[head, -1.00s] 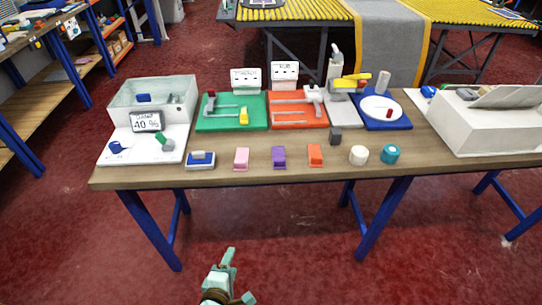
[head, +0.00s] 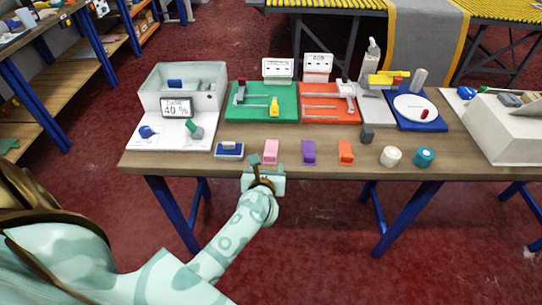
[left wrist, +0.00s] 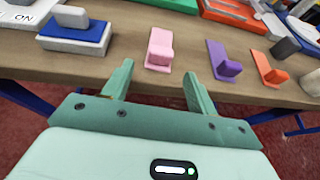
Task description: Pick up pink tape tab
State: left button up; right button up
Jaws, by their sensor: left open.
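The pink tape tab (head: 271,151) lies near the front edge of the wooden table, between a blue and white block and a purple tab. In the left wrist view the pink tab (left wrist: 160,48) sits just beyond and between the fingertips. My left gripper (head: 267,163) is open and empty at the table's front edge, just short of the pink tab. Its two green fingers (left wrist: 157,75) point toward the tab without touching it. My right gripper is not in view.
The purple tab (head: 308,152) and orange tab (head: 345,152) stand to the right. The blue and white block (head: 229,150) is close on the left. Green (head: 262,112) and orange (head: 328,113) trays lie behind.

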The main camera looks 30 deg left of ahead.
aim_at(269, 157)
pick_arm(q)
jog(key=x, duration=0.3)
jog(key=b+x, duration=0.1)
jog(key=x, duration=0.1)
jog(key=shift+w+a+r, duration=0.2)
jog(key=shift+w+r, duration=0.1)
jog(key=shift+w, duration=0.05)
jog(key=shift+s+r, duration=0.1)
jog(key=shift+c, duration=0.4)
jog(key=c, duration=1)
